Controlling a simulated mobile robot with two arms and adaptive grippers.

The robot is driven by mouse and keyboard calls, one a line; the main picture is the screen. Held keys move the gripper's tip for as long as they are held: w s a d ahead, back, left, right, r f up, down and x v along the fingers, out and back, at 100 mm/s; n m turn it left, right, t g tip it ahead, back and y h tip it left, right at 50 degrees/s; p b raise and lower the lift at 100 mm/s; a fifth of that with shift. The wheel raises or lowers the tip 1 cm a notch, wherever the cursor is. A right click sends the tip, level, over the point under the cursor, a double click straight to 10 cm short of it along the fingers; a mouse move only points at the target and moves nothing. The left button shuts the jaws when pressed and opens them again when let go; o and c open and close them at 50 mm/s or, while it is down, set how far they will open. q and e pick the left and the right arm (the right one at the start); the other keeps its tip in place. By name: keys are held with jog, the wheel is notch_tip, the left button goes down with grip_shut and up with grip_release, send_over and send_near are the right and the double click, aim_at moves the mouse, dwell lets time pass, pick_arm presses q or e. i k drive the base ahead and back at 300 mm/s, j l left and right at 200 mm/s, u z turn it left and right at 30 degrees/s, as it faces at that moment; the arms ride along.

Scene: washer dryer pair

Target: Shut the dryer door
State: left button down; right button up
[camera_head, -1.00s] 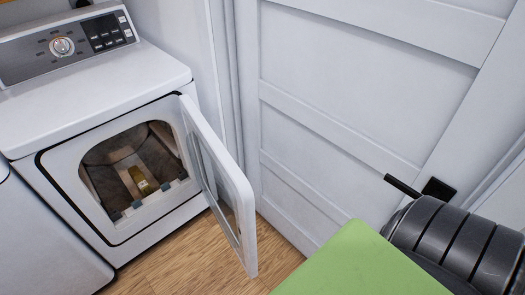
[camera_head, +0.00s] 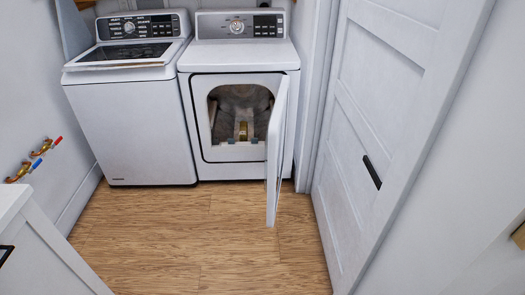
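The white dryer (camera_head: 237,55) stands at the back, right of the washer. Its door (camera_head: 277,150) is hinged on the right side and stands wide open, swung out toward me and seen nearly edge-on. The round opening shows a drum (camera_head: 240,105) with a small yellowish item (camera_head: 243,131) inside. Neither of my grippers is in view, so I cannot see their state.
A white washer (camera_head: 132,110) stands left of the dryer. A white panelled door (camera_head: 375,120) with a black handle (camera_head: 372,172) is on the right. A white cabinet (camera_head: 45,250) is at the front left. The wood floor (camera_head: 185,235) between is clear.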

aim_at(277, 132)
jog(key=k+l, duration=0.1)
jog(key=l, duration=0.15)
jog(key=k+l, duration=0.1)
jog(key=l, duration=0.15)
jog(key=i+j+z, duration=0.25)
jog(key=i+j, duration=0.2)
jog(key=j, duration=0.2)
jog(key=i+j+z, duration=0.1)
jog(key=j, duration=0.25)
jog(key=i+j+z, duration=0.1)
jog(key=i+j, duration=0.15)
jog(key=j, duration=0.1)
